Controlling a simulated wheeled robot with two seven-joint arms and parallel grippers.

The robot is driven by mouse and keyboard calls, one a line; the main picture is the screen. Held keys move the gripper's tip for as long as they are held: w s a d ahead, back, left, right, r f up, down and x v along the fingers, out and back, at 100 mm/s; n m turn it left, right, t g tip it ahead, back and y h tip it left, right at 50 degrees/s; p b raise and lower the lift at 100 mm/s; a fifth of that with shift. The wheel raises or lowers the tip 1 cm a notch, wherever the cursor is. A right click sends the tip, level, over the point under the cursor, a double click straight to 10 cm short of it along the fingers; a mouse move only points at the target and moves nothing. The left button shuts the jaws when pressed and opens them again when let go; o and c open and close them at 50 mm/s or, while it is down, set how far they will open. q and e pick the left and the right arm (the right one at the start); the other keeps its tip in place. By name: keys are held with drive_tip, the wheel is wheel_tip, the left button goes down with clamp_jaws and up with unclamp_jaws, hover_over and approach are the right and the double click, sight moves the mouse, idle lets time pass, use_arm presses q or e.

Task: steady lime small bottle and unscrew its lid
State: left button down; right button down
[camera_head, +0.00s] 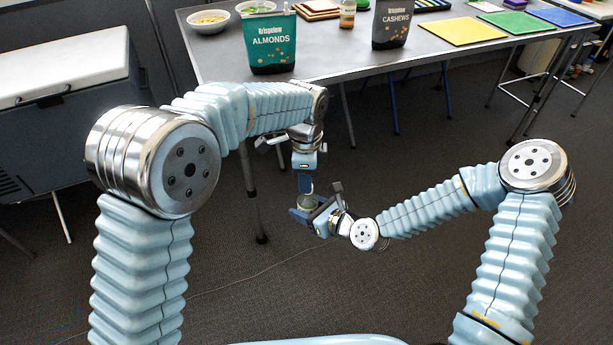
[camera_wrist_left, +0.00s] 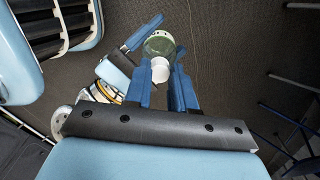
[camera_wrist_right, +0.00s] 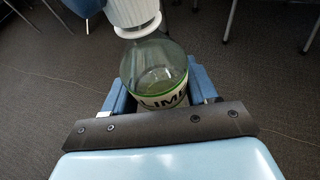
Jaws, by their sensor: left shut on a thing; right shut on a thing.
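The lime small bottle (camera_wrist_right: 160,82) is clear with a green and white label reading LIME. My right gripper (camera_wrist_right: 158,92) is shut around its body, with a blue finger on each side. My left gripper (camera_wrist_left: 162,74) is shut on the lid (camera_wrist_left: 160,72), with the greenish bottle (camera_wrist_left: 159,46) just beyond. In the head view the left gripper (camera_head: 306,182) points down from above, the right gripper (camera_head: 316,212) comes from the right, and the bottle (camera_head: 308,203) is small and partly hidden.
The grey table (camera_head: 335,62) stands ahead, holding an almonds bag (camera_head: 270,45), a cashews bag (camera_head: 392,24), bowls (camera_head: 208,20) and coloured mats (camera_head: 464,31). A cooler box (camera_head: 65,120) stands at left. Both grippers are over open floor, in front of the table.

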use_arm(q)
drive_tip(key=n, duration=0.6)
drive_tip(key=shift+s+d, duration=0.1)
drive_tip(key=shift+s, duration=0.05)
drive_tip(key=n, duration=0.3)
drive_tip(key=shift+r, duration=0.1)
drive_tip(key=n, duration=0.6)
drive_tip(key=shift+s+d, duration=0.1)
drive_tip(key=shift+d, duration=0.05)
drive_tip(key=n, duration=0.3)
drive_tip(key=shift+n, duration=0.4)
drive_tip(key=n, duration=0.6)
drive_tip(key=shift+d, duration=0.15)
drive_tip(key=n, duration=0.3)
drive_tip(key=shift+d+n, duration=0.1)
drive_tip(key=shift+n, duration=0.2)
drive_tip(key=n, duration=0.8)
drive_tip(key=shift+r, duration=0.15)
